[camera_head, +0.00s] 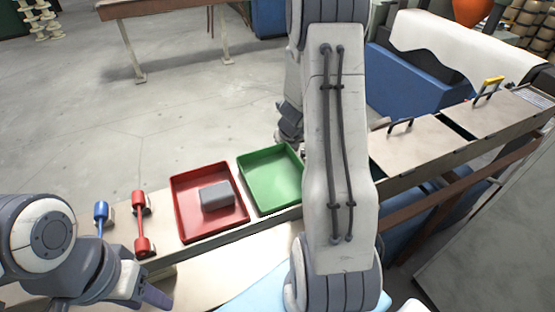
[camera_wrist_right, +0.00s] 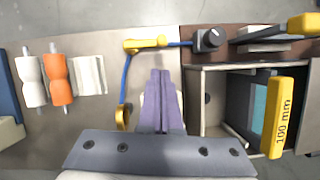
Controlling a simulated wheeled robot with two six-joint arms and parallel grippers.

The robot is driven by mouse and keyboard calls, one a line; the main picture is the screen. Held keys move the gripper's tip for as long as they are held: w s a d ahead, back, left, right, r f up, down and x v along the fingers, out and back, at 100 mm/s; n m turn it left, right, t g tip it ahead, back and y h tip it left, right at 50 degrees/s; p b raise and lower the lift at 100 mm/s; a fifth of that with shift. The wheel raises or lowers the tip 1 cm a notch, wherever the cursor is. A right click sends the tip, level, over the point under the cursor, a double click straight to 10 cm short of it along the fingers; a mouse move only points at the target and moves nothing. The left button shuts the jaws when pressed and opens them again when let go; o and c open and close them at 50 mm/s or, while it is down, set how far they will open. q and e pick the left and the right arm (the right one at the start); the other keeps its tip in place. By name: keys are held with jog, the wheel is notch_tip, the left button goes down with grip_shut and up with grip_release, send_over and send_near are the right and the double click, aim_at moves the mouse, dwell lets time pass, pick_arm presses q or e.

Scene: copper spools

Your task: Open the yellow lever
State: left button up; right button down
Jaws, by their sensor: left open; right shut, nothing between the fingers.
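In the right wrist view, a yellow piece (camera_wrist_right: 145,43) sits on a blue bent rod that runs to a dark knob and down to a second yellow end (camera_wrist_right: 123,117). A yellow bar marked "100 mm" (camera_wrist_right: 278,117) stands at the right, over an open-topped box. Another yellow end (camera_wrist_right: 303,22) shows at the top right. I cannot tell which is the lever. My right gripper (camera_wrist_right: 160,73) is shut and empty, between the rod and the box, apparently touching neither. In the head view, a yellow handle (camera_head: 490,85) stands on the far right bench. My left gripper (camera_head: 153,293) is open at lower left.
Orange (camera_wrist_right: 60,79) and white spools (camera_wrist_right: 31,81) lie left in the wrist view. In the head view, a red tray (camera_head: 182,205) holding a grey block (camera_head: 215,195) and a green tray (camera_head: 268,175) lie on the bench. My right arm hides the bench's middle.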

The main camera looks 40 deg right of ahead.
jog(key=b+x, duration=0.5)
jog(key=x, duration=0.5)
jog(key=shift+s+b, duration=0.1)
jog(key=shift+b, duration=0.25)
jog(key=shift+r, duration=0.1)
jog(key=shift+d+n, duration=0.2)
jog(key=shift+n, duration=0.1)
jog(key=shift+w, duration=0.25)
